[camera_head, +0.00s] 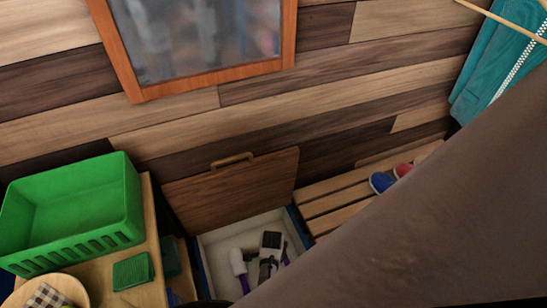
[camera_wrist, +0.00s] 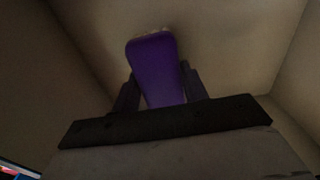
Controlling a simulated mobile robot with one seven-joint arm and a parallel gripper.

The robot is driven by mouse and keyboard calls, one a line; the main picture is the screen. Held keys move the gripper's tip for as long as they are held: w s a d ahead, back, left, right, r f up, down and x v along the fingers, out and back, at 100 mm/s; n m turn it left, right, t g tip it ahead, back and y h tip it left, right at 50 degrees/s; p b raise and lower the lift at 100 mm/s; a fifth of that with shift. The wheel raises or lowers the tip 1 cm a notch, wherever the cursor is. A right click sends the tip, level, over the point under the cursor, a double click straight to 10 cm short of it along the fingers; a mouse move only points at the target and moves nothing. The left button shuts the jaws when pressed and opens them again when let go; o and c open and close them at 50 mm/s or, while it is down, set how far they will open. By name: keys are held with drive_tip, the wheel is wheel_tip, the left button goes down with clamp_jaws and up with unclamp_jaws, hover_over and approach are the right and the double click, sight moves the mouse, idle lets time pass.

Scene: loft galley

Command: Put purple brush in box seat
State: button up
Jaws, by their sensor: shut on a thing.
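The purple brush (camera_wrist: 155,68) is between the two dark fingers of my gripper (camera_wrist: 160,88) in the wrist view, with a thin pale edge at its far end. The wrist view shows pale box walls around it. In the head view the box seat (camera_head: 213,240) stands open, its wooden lid (camera_head: 235,190) raised against the wall. Inside its pale interior I see a white-and-purple item (camera_head: 238,262) and dark gripper parts close to it. I cannot tell whether the brush touches the floor of the box. My arm hides the box's front right.
A green crate (camera_head: 75,212), a green sponge-like block (camera_head: 133,271) and a wooden plate with a checked cloth (camera_head: 48,297) are on the left counter. A slatted bench (camera_head: 330,205) with blue and red shoes (camera_head: 381,181) adjoins the box. A teal garment (camera_head: 490,75) hangs at right.

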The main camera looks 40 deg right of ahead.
drive_tip(key=shift+f, duration=0.75)
drive_tip(key=shift+f, duration=0.2)
drive_tip(key=o, duration=0.9)
drive_tip(key=shift+r, duration=0.1)
wheel_tip(320, 180, up, 12)
drive_tip(key=shift+a+r+p, duration=0.1)
drive_tip(key=shift+p, duration=0.4)
